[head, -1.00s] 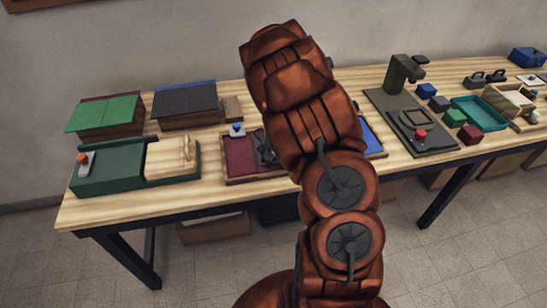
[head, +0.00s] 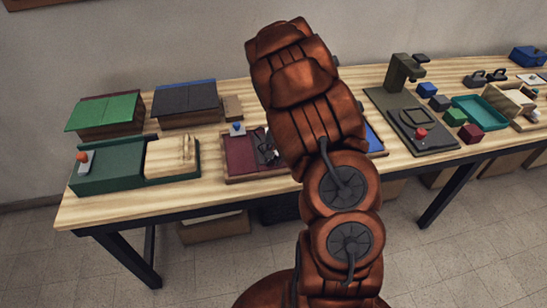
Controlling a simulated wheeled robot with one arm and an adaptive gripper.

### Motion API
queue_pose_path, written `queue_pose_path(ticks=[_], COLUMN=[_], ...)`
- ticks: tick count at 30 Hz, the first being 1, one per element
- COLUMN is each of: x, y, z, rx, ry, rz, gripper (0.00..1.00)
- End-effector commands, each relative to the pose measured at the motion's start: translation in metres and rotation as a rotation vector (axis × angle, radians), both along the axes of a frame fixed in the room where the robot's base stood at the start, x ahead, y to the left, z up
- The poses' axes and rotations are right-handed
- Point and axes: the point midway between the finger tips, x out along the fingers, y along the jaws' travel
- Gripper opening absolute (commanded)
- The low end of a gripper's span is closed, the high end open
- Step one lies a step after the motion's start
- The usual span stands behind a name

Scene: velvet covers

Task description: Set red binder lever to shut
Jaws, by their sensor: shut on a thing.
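The red binder (head: 240,152) lies as a dark red panel in a wooden-edged tray near the middle front of the table. A small blue knob on a light base (head: 237,129) stands at its back edge. My gripper (head: 267,154) shows only as a dark piece with a pale spot at the panel's right side, beside my arm. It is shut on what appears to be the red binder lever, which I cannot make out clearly. My arm hides most of the gripper and the middle of the tray. A blue panel (head: 373,138) shows on the arm's right.
A green box with an orange knob (head: 83,156) and a wooden block stand left. Green (head: 104,114) and dark (head: 186,98) lidded boxes stand behind.

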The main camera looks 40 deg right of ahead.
Motion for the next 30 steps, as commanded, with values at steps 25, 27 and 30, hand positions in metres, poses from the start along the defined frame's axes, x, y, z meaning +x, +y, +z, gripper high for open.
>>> queue_pose_path(ticks=[25, 27, 30], x=[-0.0034, -0.0031, -0.0028], y=[-0.0046, -0.0044, -0.0043], z=[-0.0051, -0.0047, -0.0044], rx=[0.095, 0.096, 0.097], ry=[-0.039, -0.040, -0.041], rz=[0.001, 0.000, 0.000], gripper=[0.41, 0.49, 0.51])
